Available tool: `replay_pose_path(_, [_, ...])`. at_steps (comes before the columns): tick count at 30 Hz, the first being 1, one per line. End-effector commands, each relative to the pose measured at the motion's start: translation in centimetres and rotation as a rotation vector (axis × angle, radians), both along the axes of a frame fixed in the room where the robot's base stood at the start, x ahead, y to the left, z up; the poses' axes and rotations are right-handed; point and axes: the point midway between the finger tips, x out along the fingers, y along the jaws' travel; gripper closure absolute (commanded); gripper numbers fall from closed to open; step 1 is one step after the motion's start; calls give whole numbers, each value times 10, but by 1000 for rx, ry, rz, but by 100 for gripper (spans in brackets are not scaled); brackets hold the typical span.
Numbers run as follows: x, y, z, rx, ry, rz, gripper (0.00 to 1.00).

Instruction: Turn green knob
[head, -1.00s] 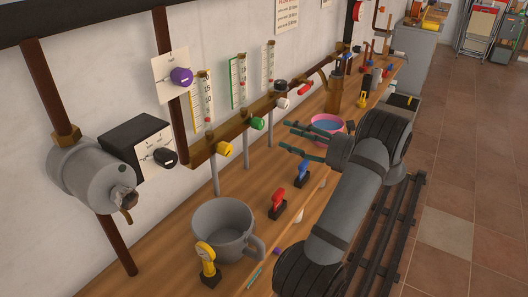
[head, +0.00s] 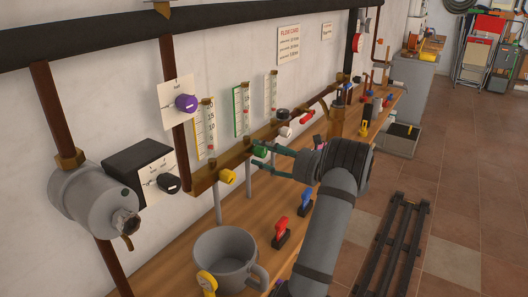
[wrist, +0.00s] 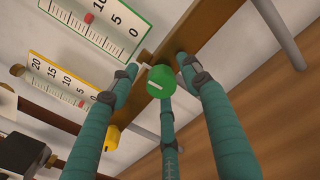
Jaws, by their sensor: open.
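The green knob (head: 260,153) is on the brass rail below the middle gauge, between the yellow and white knobs. In the wrist view the green knob (wrist: 162,80) has a pale pointer line on its face. My gripper (head: 264,155) is open with its teal fingers at the green knob. In the wrist view one finger is left of the knob, one right, and a third comes from below, its tip close to the knob's lower edge. I cannot tell whether any finger touches it. Fingers partly cover the knob in the head view.
The yellow knob (head: 227,176) is to the left on the same rail (head: 208,184), the white knob (head: 285,132) to the right. A grey mug (head: 224,256) and a red-handled valve (head: 280,229) stand on the wooden bench below. The wall with gauges is close behind.

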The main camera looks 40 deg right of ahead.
Motion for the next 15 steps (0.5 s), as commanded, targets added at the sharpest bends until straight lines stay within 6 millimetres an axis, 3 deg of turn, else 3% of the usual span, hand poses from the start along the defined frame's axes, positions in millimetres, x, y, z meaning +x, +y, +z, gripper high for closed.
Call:
replay_pose_path(8, [1,0,0,0,0,0,53])
replay_pose_path(15, [1,0,0,0,0,0,67])
